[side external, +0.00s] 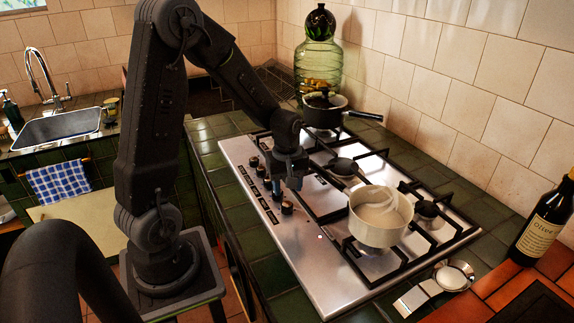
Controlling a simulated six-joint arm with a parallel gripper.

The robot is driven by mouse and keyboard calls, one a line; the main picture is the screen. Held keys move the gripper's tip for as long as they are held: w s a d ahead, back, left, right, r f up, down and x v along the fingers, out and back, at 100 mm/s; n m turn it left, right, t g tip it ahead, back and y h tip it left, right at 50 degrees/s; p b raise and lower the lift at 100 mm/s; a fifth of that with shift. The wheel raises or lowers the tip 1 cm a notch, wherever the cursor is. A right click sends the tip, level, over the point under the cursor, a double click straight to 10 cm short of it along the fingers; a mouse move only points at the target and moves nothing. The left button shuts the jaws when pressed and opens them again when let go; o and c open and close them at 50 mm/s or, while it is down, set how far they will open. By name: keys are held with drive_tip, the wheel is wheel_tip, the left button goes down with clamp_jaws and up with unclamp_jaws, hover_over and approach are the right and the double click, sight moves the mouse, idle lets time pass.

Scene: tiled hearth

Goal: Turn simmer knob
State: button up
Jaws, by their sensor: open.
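Several black knobs stand in a row along the left side of the steel hob (316,283). The nearest knob (287,208) shows clear, just below my gripper in the picture. Another knob (254,162) is at the far end of the row. I cannot tell from markings which one is the simmer knob. My gripper (287,185) points down over the row, open, with nothing seen between its fingers. It partly covers the middle knobs, and I cannot tell whether it touches one. A cream pot (380,227) stands on the front burner, with a faint bluish glow beneath.
A dark saucepan (323,118) sits on the far burner. Black pan grates (330,215) rise right of the knobs. A green glass jar (318,65) stands behind. A spoon rest (452,278) and a dark bottle (545,222) are at the right. The hob's near left corner is bare.

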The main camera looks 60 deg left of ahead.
sight(287, 204)
wheel_tip(287, 204, up, 7)
drive_tip(key=shift+r, duration=0.15)
idle(0.4)
drive_tip(key=s+d+r+m+t, duration=0.2)
drive_tip(key=s+d+r+m, duration=0.3)
drive_tip(key=d+m, duration=0.2)
drive_tip(key=s+d+r+m+t, duration=0.3)
drive_tip(key=s+d+r+m, duration=0.3)
drive_tip(key=d+m, duration=0.2)
drive_tip(key=shift+s+d+m+t, duration=0.3)
drive_tip(key=shift+m, duration=0.2)
